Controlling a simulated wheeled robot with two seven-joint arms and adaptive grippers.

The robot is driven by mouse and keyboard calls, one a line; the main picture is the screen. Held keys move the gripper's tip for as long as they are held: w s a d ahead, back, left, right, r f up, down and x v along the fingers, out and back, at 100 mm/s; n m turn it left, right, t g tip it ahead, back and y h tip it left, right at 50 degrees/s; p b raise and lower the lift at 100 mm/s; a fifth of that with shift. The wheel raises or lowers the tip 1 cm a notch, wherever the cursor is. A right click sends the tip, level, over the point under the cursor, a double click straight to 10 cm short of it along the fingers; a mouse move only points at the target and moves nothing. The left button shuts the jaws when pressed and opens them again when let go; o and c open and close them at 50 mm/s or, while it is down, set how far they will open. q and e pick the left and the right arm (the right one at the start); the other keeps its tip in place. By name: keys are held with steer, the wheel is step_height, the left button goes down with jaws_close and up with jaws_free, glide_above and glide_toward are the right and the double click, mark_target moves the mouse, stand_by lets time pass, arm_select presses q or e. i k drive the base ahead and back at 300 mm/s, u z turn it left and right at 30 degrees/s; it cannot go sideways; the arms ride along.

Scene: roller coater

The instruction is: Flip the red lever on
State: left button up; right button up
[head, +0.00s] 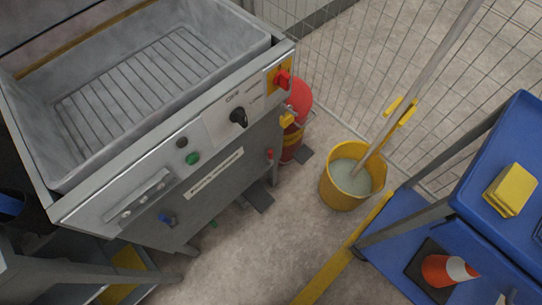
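The red lever (283,79) is a rotary-style handle on a yellow plate at the right end of the machine's sloped front panel (215,128). It sticks out from the panel, and its on or off position is too small to read. A black knob (239,117) sits to its left on the same panel. A smaller red part (270,154) shows low on the machine's right front side. Neither of my grippers is in view, and nothing touches the lever.
The grey machine with its open basin (140,85) fills the upper left. A red cylinder (297,100) stands just behind its right end. A yellow mop bucket (347,188), wire fence (340,60) and blue cart (500,165) stand to the right.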

mark_target(270, 157)
steer(key=z, duration=0.05)
steer(key=k, duration=0.5)
steer(key=z, duration=0.9)
steer(key=i, duration=0.75)
steer(key=u, duration=1.25)
